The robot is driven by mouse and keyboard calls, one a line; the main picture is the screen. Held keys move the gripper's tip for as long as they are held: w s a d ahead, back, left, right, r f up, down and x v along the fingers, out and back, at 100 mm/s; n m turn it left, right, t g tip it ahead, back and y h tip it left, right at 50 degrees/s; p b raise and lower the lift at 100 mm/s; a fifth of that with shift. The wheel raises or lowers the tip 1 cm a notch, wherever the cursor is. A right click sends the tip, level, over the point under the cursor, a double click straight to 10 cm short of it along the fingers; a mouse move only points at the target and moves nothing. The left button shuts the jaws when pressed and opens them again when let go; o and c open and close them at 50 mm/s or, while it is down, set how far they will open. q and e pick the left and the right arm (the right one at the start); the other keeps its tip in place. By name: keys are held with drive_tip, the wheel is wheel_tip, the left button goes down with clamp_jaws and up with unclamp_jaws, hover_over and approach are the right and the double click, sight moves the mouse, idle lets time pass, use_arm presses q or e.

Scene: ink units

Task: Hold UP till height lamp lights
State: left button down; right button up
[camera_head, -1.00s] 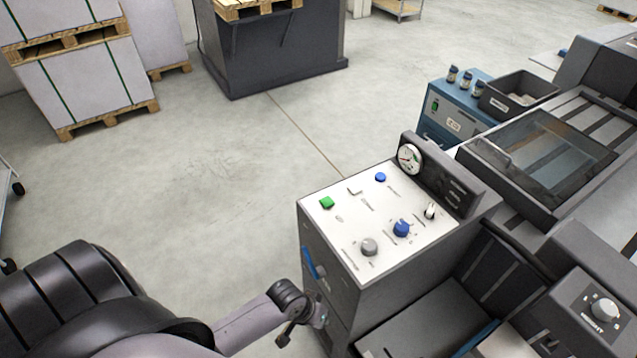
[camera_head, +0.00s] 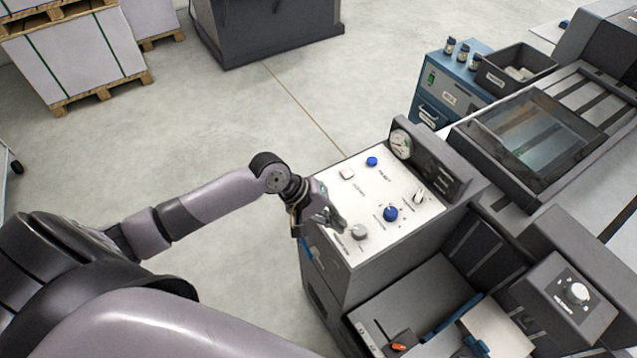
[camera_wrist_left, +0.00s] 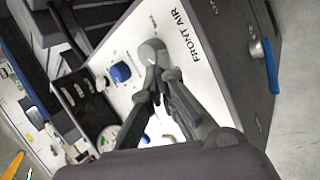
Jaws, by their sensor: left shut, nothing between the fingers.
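The control panel (camera_head: 400,183) has a white sloping top with several knobs and buttons. My left gripper (camera_head: 338,224) is shut and empty over its left edge, close to a grey knob (camera_head: 360,231). In the left wrist view the shut fingertips (camera_wrist_left: 160,78) appear close beside the grey knob (camera_wrist_left: 152,50), near a "FRONT AIR" label; I cannot tell whether they touch. A blue knob (camera_head: 390,213), a blue button (camera_head: 372,161) and a whitish square (camera_head: 347,174) also show. The green button is hidden behind my gripper. I cannot make out an UP label or a height lamp. My right gripper is not in view.
A round gauge (camera_head: 401,144) stands on the panel's raised back. A toggle switch (camera_head: 418,195) sits near the right edge. A blue cabinet (camera_head: 432,100) with small bottles and a dark bin (camera_head: 513,72) are behind. Floor left of the panel is clear.

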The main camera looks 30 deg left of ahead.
use_arm(q)
drive_tip(key=w+a+r+n+t, duration=0.2)
drive_tip(key=w+a+r+n, duration=0.6)
drive_tip(key=w+a, duration=0.1)
drive_tip(key=shift+w+a+n+h, duration=0.3)
drive_tip(key=shift+a, duration=0.15)
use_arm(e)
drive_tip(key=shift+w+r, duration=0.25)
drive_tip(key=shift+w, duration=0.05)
use_arm(q)
drive_tip(key=shift+f, duration=0.2)
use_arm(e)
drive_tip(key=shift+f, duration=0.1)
